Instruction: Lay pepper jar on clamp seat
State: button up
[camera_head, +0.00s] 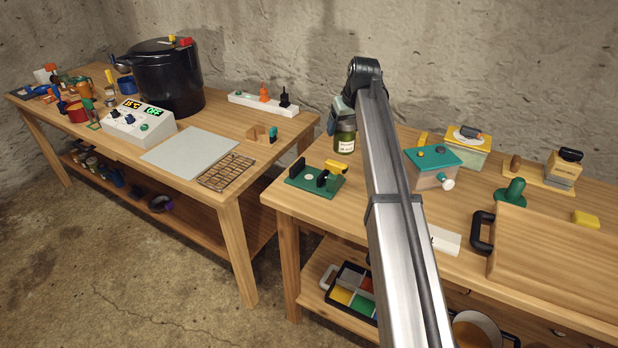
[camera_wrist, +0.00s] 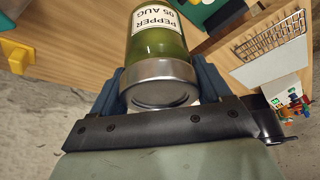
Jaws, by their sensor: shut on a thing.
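The pepper jar (camera_head: 344,143) is green glass with a white label and a metal lid. In the wrist view the jar (camera_wrist: 158,45) shows "PEPPER 05 AUG", its lid end toward the camera. My gripper (camera_wrist: 160,84) is shut on it at the lid, one blue finger on each side. In the head view the jar hangs about upright below my gripper (camera_head: 341,115), partly hidden by my arm. I cannot tell its height above the table. The clamp seat (camera_head: 300,181), a green base with black jaws and a yellow handle, sits left of the jar and nearer the front edge.
A green-lidded box (camera_head: 432,158) and a yellow-topped box (camera_head: 466,138) stand right of my arm. A wooden case (camera_head: 550,255) covers the right front. The left table carries a black pot (camera_head: 168,80), a grey mat (camera_head: 188,152) and a wire rack (camera_head: 227,171). A gap separates the tables.

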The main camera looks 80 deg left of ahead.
jog(key=s+a+n, duration=0.1)
jog(key=s+a, duration=0.2)
jog(key=s, duration=0.7)
jog(key=shift+s+d+f, duration=0.1)
jog(key=shift+d+f, duration=0.05)
jog(key=shift+f, duration=2.3)
jog(key=shift+s+d+f, duration=0.1)
jog(key=shift+f, duration=2.35)
jog(key=shift+f, duration=0.15)
jog(key=o, duration=1.3)
jog(key=shift+o, duration=0.2)
jog(key=v, duration=1.2)
jog(key=shift+w, duration=0.25)
